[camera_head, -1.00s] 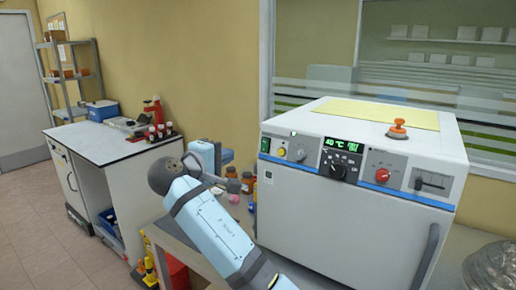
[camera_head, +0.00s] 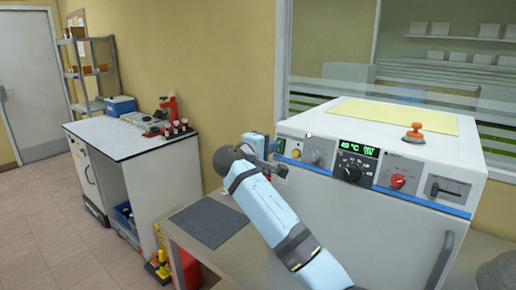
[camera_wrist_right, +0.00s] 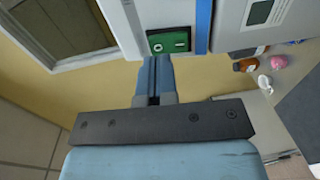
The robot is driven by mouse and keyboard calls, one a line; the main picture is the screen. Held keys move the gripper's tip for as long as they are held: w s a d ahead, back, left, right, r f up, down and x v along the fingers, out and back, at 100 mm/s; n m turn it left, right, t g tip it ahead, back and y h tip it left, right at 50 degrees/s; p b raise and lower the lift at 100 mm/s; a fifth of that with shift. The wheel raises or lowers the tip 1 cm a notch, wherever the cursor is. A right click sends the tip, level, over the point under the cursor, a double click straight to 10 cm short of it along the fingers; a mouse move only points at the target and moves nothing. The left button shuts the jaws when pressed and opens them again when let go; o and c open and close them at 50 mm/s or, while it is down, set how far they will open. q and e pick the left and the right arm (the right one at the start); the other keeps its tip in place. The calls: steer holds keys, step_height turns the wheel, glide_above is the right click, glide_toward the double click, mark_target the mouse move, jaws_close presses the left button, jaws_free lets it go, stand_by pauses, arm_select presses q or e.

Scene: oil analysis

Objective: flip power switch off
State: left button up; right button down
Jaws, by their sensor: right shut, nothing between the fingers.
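The power switch is a green rocker (camera_wrist_right: 170,40) with white marks in a dark frame, at the top of the right wrist view. In the head view it is a small green patch (camera_head: 281,146) at the left end of the machine's front panel (camera_head: 340,165). My right gripper (camera_head: 279,170) is just below it there. In the wrist view its two blue fingers (camera_wrist_right: 154,62) are together and empty, with their tips at the switch's lower edge. I cannot tell whether they touch it. My left gripper is not in view.
The white machine (camera_head: 390,225) fills the right side, with an orange-handled item (camera_head: 414,133) on top. A dark mat (camera_head: 208,221) lies on the table left of my arm. Bottles (camera_wrist_right: 246,65) show in the wrist view. A white bench (camera_head: 125,140) stands at left.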

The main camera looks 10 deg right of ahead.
steer(key=shift+x, duration=0.9)
steer(key=p, duration=0.1)
steer(key=r+y+p, duration=0.1)
steer(key=p, duration=0.1)
steer(key=shift+w+d+g, duration=0.15)
steer(key=shift+d+g, duration=0.1)
steer(key=shift+g, duration=0.15)
steer(key=shift+d+f, duration=0.1)
steer(key=shift+f, duration=0.2)
